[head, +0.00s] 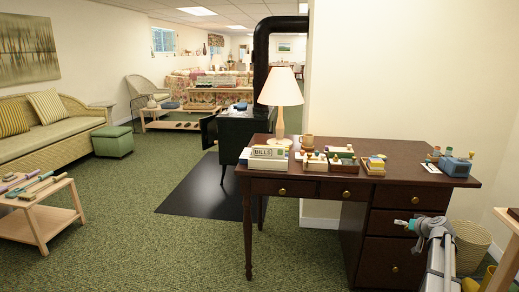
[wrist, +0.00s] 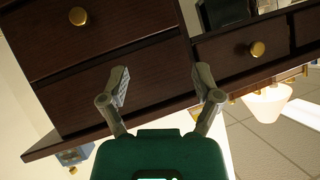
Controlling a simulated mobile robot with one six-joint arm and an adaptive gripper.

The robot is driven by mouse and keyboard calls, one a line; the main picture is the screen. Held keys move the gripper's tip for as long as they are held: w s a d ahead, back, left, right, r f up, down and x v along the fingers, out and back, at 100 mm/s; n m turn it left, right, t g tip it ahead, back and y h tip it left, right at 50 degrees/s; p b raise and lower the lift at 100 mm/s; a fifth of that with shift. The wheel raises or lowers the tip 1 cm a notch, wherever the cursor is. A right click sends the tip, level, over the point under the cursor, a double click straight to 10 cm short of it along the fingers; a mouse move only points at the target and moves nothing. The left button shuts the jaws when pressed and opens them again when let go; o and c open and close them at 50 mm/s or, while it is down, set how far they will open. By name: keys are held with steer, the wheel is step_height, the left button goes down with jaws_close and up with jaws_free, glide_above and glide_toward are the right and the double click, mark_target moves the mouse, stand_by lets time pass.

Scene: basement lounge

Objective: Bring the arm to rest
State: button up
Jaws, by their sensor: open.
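My gripper (wrist: 163,84) is open, its two grey fingers spread apart with nothing between them. In the wrist view, which is turned upside down, it faces the dark drawers (wrist: 112,62) of the desk. In the head view my gripper (head: 404,223) shows small at the lower right, in front of the drawers of the dark wooden desk (head: 401,160) and below its top. My grey arm runs down from there to the bottom edge. I cannot tell how far the fingertips are from the drawer fronts.
The desk top holds a lamp (head: 280,93), a bills box (head: 264,157), small trays and a blue-grey item (head: 455,166). A woven basket (head: 470,245) and a wooden table edge (head: 507,222) are close at the right. Green carpet (head: 150,235) lies open at the left.

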steer(key=s+a+f+n+g+y, duration=0.1)
steer(key=s+a+f+g, duration=0.1)
steer(key=a, duration=0.8)
steer(key=s+a+f+n+g+y, duration=0.1)
steer(key=s+a+f+g, duration=0.1)
steer(key=a, duration=0.8)
steer(key=s+a+f+n+g+y, duration=0.1)
steer(key=s+a+f+g, duration=0.1)
steer(key=a, duration=0.7)
steer(key=s+a+f+g+h, duration=0.2)
steer(key=s+a+g, duration=0.1)
steer(key=s+a, duration=0.65)
steer(key=s+a+f+g+h, duration=0.1)
steer(key=s+a+g+h, duration=0.15)
steer(key=s+a, duration=0.7)
step_height(320, 180, up, 38)
steer(key=p, duration=3.8)
steer(key=shift+w+f+y, duration=0.15)
steer(key=shift+w+y, duration=0.3)
steer(key=shift+g, duration=0.25)
steer(key=c, duration=0.3)
steer(key=shift+c, duration=0.2)
